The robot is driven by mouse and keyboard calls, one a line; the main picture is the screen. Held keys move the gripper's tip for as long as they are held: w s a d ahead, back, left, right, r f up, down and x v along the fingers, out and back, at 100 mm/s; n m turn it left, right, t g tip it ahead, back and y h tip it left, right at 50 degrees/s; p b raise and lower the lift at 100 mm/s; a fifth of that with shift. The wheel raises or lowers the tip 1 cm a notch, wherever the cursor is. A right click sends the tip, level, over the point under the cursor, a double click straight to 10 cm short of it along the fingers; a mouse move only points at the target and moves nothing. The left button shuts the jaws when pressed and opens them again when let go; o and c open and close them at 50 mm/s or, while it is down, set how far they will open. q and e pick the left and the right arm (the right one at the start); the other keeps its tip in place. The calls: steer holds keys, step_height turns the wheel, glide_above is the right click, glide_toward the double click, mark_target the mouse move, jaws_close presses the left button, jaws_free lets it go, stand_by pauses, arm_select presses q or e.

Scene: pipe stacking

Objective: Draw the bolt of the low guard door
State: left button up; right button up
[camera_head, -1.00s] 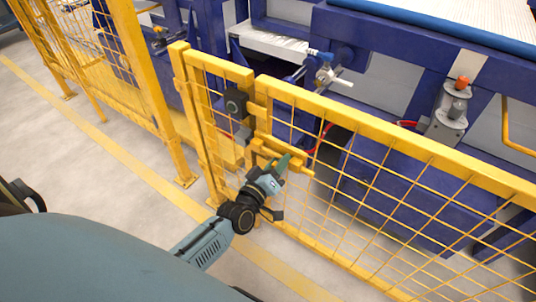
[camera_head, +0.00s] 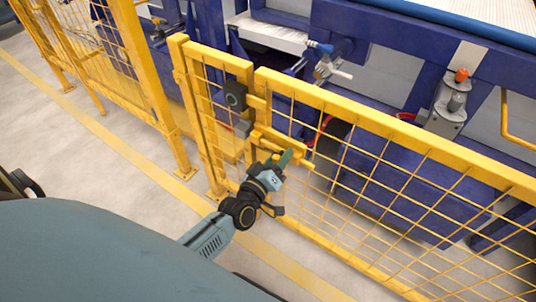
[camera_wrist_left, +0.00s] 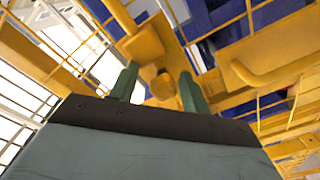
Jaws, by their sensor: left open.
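The low guard door (camera_head: 400,135) is a yellow frame with wire mesh, in line with the narrow fixed panel on its left. Its yellow bolt (camera_head: 281,141) lies along a bracket near the door's left edge. My left gripper (camera_head: 281,163) is at the bolt, on the near side of the door. In the left wrist view its two green fingers (camera_wrist_left: 158,87) stand apart, with a yellow knob (camera_wrist_left: 164,88) showing between them. I cannot tell whether the fingers touch it. My right gripper is not in view.
A dark latch box (camera_head: 233,96) sits on the gate post above the bolt. Blue machinery (camera_head: 380,180) stands close behind the mesh. A taller yellow fence (camera_head: 140,80) is on the left. The floor (camera_head: 110,190) on the near side is clear.

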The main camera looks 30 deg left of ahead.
arm_select(q)
steer(key=s+p, duration=0.2)
steer(key=s, duration=1)
steer(key=shift+s+a+p, duration=0.15)
steer(key=shift+s+p, duration=0.15)
steer(key=shift+p, duration=0.1)
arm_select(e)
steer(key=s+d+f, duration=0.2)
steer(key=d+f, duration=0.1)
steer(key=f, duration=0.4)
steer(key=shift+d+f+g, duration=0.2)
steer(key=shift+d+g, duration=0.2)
